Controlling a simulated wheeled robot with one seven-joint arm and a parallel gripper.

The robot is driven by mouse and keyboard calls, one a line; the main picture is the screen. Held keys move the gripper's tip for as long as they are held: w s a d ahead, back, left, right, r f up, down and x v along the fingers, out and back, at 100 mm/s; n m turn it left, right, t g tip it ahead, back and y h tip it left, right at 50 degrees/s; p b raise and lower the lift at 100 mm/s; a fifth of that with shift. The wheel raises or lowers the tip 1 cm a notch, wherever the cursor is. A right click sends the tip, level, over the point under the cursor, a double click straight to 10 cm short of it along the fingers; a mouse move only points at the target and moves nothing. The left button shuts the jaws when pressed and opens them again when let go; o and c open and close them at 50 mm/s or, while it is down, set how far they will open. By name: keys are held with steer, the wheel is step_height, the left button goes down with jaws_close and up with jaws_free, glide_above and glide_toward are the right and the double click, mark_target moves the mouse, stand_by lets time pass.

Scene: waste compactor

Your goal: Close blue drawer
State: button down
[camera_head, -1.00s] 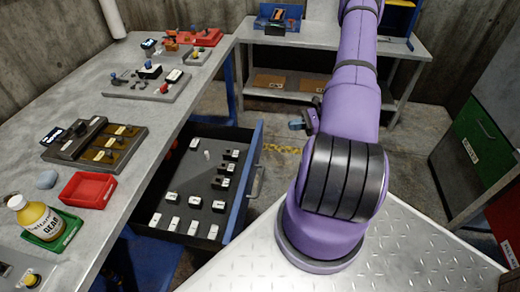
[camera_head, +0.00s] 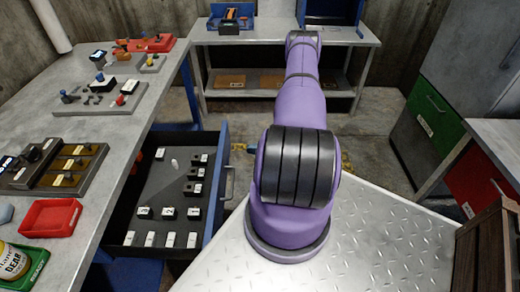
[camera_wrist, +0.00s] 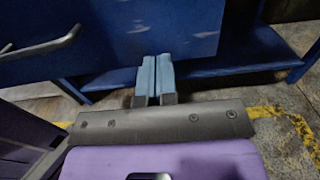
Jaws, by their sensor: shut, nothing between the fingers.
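The blue drawer (camera_head: 215,205) stands pulled out under the left workbench, with small black and white parts on its dark floor. Its metal handle (camera_head: 229,182) is on its front, facing right. In the wrist view, the blue drawer front (camera_wrist: 120,30) fills the upper part, with the handle (camera_wrist: 42,46) at the left. My gripper (camera_wrist: 155,62) has its two light blue fingers pressed together, empty, at the lower edge of that front, right of the handle. I cannot tell whether they touch it. In the head view my arm hides most of the gripper.
The workbench (camera_head: 90,180) holds a red tray (camera_head: 50,217), a bottle and several fixtures. A table with a lower shelf (camera_head: 250,92) stands at the back. Green (camera_head: 428,122) and red drawers are at the right. A dark brown crate (camera_head: 485,250) stands at the lower right.

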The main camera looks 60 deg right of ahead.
mark_target(159, 152)
steer(key=x, duration=0.7)
steer(key=shift+w+a, duration=0.25)
steer(key=shift+w, duration=0.05)
steer(key=x, duration=3.1)
steer(key=shift+w+a+r, duration=0.15)
steer(key=shift+w+a, duration=0.15)
steer(key=shift+w+a+r, duration=0.1)
steer(key=shift+w+a, duration=0.05)
steer(key=shift+w, duration=0.1)
steer(key=shift+w+a+r, duration=0.1)
steer(key=shift+r, duration=0.05)
